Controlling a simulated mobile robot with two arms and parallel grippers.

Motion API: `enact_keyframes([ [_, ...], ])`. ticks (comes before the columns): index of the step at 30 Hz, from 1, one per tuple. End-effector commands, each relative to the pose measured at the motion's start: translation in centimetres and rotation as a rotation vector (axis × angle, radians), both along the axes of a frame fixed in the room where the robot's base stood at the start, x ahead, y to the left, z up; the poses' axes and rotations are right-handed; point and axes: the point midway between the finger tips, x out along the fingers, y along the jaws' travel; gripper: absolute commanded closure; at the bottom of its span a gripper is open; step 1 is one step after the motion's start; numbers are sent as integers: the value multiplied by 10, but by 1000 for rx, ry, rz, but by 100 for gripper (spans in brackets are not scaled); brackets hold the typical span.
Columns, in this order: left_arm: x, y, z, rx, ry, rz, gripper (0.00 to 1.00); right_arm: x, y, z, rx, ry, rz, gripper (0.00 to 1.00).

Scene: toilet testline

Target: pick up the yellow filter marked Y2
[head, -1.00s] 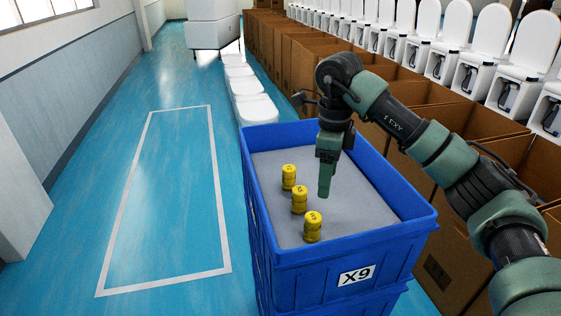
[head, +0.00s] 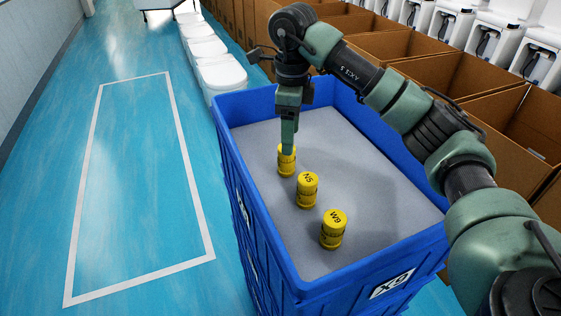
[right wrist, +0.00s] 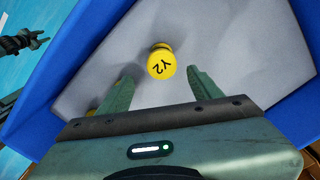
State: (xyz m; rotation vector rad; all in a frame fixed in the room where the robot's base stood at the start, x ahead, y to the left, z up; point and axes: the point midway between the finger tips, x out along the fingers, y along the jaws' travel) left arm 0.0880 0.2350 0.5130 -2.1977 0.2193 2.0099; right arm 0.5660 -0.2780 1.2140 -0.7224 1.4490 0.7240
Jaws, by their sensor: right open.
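The yellow filter marked Y2 (right wrist: 161,63) stands upright on the grey floor of the blue crate. In the head view it is the farthest of three yellow filters (head: 286,163), its top partly hidden by my right gripper (head: 288,148). In the right wrist view my right gripper (right wrist: 160,76) is open and empty. Its two fingers point towards Y2, one to each side, with Y2 around and just beyond the tips.
Filters K5 (head: 307,190) and W9 (head: 333,229) stand nearer in the blue crate (head: 268,254), labelled X9. The crate's raised walls surround them. Its grey floor is clear to the right. Open cardboard boxes (head: 459,76) line the right side. White toilets stand behind them.

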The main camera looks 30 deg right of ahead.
Motion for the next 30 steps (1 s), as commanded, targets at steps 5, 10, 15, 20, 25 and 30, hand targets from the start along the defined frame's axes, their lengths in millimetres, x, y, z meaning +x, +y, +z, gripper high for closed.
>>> enact_keyframes([
  [5,1,0,-13,0,-2,-1,64,0,0,-19,0,1,1,35],
  [10,1,-1,-11,0,-2,-2,64,0,1,-34,2,2,1,35],
  [15,1,-1,-2,-1,-3,-2,64,0,1,-43,0,4,0,35],
  [20,-1,0,17,-1,0,-3,64,0,4,-64,1,6,1,35],
  [25,-2,0,23,0,1,-3,64,1,4,-86,0,2,-1,35],
  [30,-2,0,22,0,0,-3,64,2,4,-90,-1,-1,0,35],
])
